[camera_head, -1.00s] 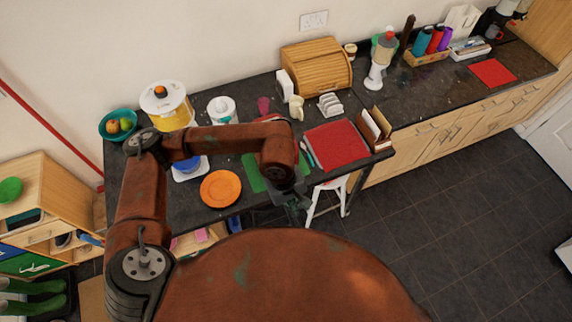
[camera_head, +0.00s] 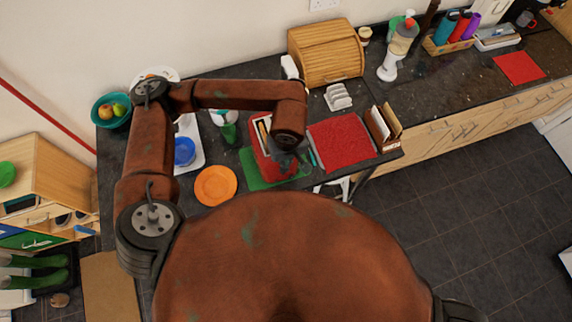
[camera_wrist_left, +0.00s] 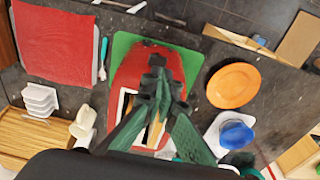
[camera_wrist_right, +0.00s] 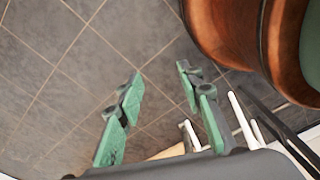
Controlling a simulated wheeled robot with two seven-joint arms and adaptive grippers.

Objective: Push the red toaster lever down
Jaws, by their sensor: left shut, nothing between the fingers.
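The red toaster (camera_head: 258,142) stands on a green mat (camera_head: 262,184) on the dark counter, partly hidden by my left arm. In the left wrist view the toaster (camera_wrist_left: 177,64) shows below the fingers, with bread-coloured slices in its slot. I cannot make out its lever. My left gripper (camera_head: 287,163) is shut and empty, over the toaster's near right end; its closed fingertips (camera_wrist_left: 158,70) hide part of the toaster, and I cannot tell whether they touch it. My right gripper (camera_wrist_right: 160,77) is open and empty above the tiled floor, and is not visible in the head view.
An orange plate (camera_head: 215,185) lies left of the mat, and a blue bowl (camera_head: 184,151) on a white base is behind it. A red cloth (camera_head: 342,140) lies to the right, with a white toast rack (camera_head: 338,97) and wooden bread box (camera_head: 326,53) behind.

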